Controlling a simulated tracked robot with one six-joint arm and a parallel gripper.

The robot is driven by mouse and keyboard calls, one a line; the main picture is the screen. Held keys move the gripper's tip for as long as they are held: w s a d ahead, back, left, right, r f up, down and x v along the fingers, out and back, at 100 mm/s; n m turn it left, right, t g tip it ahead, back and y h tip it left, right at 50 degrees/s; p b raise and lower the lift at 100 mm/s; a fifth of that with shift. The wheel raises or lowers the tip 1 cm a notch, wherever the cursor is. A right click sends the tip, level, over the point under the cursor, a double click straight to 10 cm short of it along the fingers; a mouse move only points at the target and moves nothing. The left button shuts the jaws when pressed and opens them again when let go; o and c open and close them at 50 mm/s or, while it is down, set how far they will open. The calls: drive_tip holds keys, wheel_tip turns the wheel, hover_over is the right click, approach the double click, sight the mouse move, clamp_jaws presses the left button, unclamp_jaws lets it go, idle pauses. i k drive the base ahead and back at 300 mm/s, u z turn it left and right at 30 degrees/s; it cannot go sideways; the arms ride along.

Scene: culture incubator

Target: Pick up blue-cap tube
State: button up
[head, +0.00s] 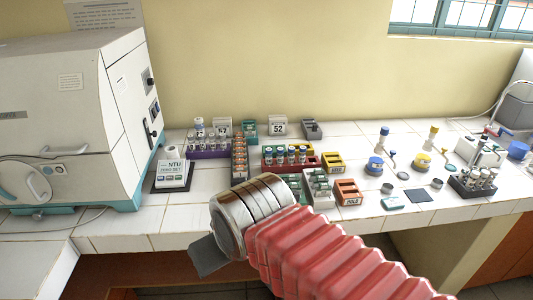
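A small container with a blue cap (384,135) stands upright at the back of the white tiled counter, right of centre. Several tubes with blue or dark caps (290,153) stand in a red and green rack near the middle. Another tube with a bluish cap (199,124) rises above the purple rack (208,153). I cannot tell which one is the task's tube. My gripper (208,258) shows only as a dark grey piece beyond the metal wrist, low at the counter's front edge and apart from all tubes. Its fingers cannot be made out.
A large white incubator (75,110) fills the left, with an NTU-labelled device (173,172) beside it. Orange blocks (348,192) and a grey rack (319,187) sit near my arm. A dark tube rack (472,187) stands at right. The front counter left of my wrist is clear.

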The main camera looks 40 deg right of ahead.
sight(291, 149)
drive_tip(key=i, duration=0.95)
drive_tip(key=z, duration=0.45)
